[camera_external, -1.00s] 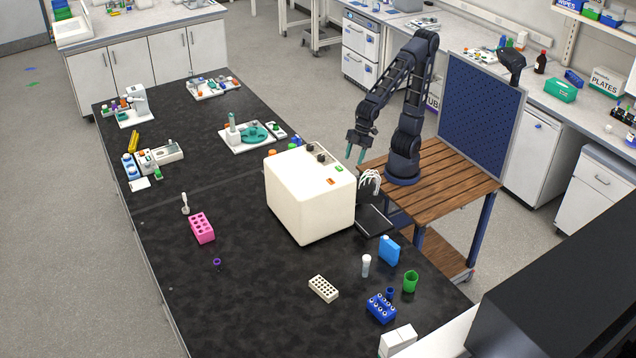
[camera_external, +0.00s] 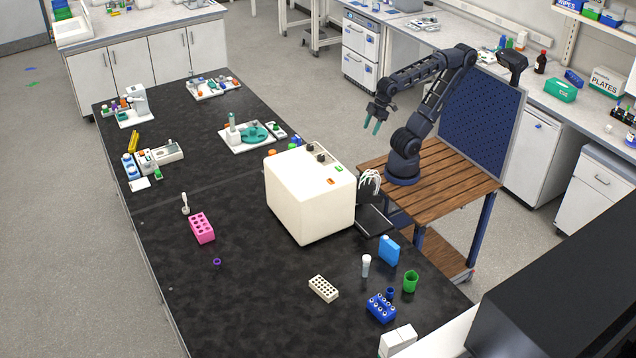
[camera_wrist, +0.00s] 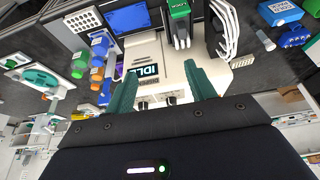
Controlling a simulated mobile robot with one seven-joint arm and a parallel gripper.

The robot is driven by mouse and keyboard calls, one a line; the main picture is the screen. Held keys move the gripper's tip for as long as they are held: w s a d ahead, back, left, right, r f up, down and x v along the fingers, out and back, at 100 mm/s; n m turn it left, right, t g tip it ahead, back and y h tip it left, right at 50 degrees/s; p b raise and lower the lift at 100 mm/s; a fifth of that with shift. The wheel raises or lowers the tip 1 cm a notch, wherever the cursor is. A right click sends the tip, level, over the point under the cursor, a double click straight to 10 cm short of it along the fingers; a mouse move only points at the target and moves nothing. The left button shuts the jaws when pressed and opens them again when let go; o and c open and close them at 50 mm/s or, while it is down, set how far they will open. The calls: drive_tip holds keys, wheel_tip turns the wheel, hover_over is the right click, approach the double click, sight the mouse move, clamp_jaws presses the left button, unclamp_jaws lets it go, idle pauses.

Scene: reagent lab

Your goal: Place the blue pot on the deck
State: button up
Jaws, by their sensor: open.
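My gripper (camera_external: 374,127) is open and empty, held in the air behind the white machine; its teal fingers (camera_wrist: 160,88) are spread apart in the wrist view. Small blue-topped pots (camera_external: 296,141) stand just behind the machine; in the wrist view blue items (camera_wrist: 102,45) stand among green and orange ones, left of the fingers. A small dark-blue pot (camera_external: 390,292) stands by the blue tube rack at the front right. I cannot tell which is the task's pot. A dark flat plate (camera_external: 374,221) lies at the machine's right side; whether it is the deck is unclear.
The white machine (camera_external: 310,200) is a tall obstacle on the black bench (camera_external: 160,235); its display (camera_wrist: 147,72) reads IDLE.

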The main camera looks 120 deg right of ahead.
sight(386, 295)
idle(0.3)
